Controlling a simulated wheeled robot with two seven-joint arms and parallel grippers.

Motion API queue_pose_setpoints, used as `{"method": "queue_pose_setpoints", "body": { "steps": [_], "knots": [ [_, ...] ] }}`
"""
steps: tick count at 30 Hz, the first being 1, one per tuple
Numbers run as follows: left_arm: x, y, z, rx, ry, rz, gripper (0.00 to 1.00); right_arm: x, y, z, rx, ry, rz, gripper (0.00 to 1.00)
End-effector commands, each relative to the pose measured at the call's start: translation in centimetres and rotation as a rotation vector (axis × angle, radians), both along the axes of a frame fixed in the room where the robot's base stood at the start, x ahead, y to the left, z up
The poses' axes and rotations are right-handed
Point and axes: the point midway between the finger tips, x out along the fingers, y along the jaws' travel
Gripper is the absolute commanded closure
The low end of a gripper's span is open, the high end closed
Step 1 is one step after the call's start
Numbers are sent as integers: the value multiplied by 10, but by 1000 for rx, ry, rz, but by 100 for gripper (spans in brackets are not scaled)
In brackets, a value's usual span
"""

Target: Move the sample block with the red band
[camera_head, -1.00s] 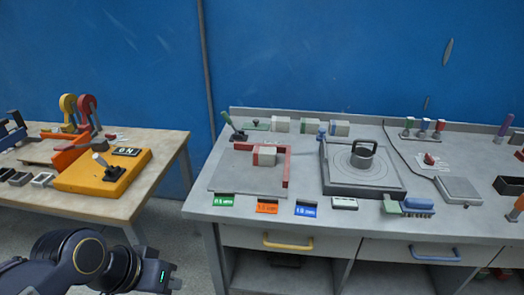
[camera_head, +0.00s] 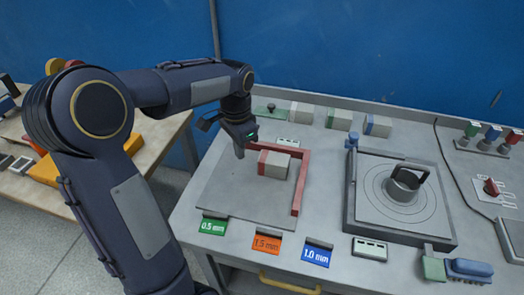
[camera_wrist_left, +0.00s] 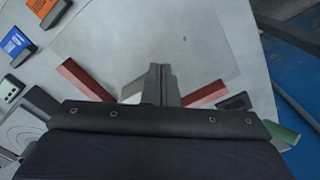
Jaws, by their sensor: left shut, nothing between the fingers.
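The pale sample block with the red band (camera_head: 274,164) lies on a grey plate (camera_head: 222,189) inside the corner of a red L-shaped fence (camera_head: 302,186). Its red band faces left in the head view. My left gripper (camera_head: 239,152) points down just left of the block, apart from it, with fingers shut and empty. In the left wrist view the closed fingers (camera_wrist_left: 160,84) hide most of a pale shape that looks like the block (camera_wrist_left: 132,92); red fence bars (camera_wrist_left: 84,79) show on both sides. My right gripper is not in view.
Several other pale blocks with green or blue bands (camera_head: 378,126) stand along the back of the bench. Thickness labels in green, orange and blue (camera_head: 318,253) lie at the front. A round-ringed fixture with a handled weight (camera_head: 404,186) stands to the right.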

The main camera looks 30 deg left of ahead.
Motion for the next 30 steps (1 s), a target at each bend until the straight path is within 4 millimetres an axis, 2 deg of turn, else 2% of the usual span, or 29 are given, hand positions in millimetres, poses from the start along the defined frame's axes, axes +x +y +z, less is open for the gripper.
{"method": "queue_pose_setpoints", "body": {
  "steps": [5,16,22,30],
  "knots": [
    [-1,0,-21,0,5,0,100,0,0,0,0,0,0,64],
    [-1,0,-98,-1,5,1,100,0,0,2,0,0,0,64],
    [26,-13,-97,0,-1,-2,100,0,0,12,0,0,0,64],
    [36,-18,-98,0,-1,2,100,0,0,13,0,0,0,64]
  ]
}}
